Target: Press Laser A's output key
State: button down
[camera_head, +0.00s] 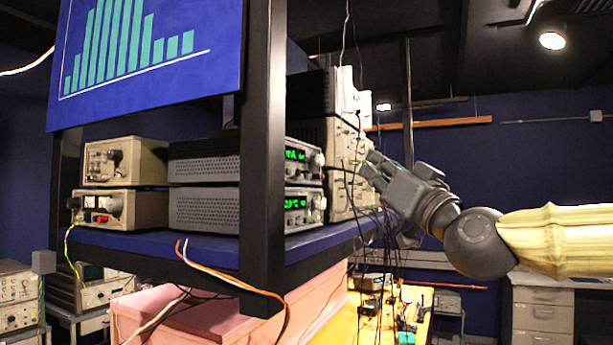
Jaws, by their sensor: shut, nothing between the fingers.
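My gripper (376,168) comes in from the right, its shut fingertips at or close to the front of a beige stack of instruments (340,135) on the rack shelf. I cannot tell whether the tips touch it. Nearer along the shelf sit two grey units, an upper one (205,160) and a lower one (207,210), with green lit displays on their fronts. No label for Laser A is readable, so I cannot tell which unit it is. The output key is not discernible; the fronts are seen at a steep angle and my gripper covers part of the far stack.
A black rack post (262,150) stands in front of the blue shelf (215,248). Several cables hang by the far stack and below my gripper. Two beige units, one above (150,160) the other (145,210), sit at left. A cluttered yellow bench (345,330) lies below.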

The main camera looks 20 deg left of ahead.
aim_at(307, 175)
jog(key=shift+a, duration=0.1)
jog(key=shift+w+a+p, duration=0.15)
jog(key=shift+a+p, duration=0.7)
jog(key=shift+a, duration=3.45)
jog(key=shift+a, duration=0.2)
jog(key=shift+a+b, duration=0.25)
jog(key=shift+b, duration=0.05)
jog(key=shift+a, duration=0.3)
jog(key=shift+d+b, duration=0.1)
jog(key=shift+b, duration=0.2)
jog(key=shift+d+b, duration=0.3)
jog(key=shift+d, duration=0.35)
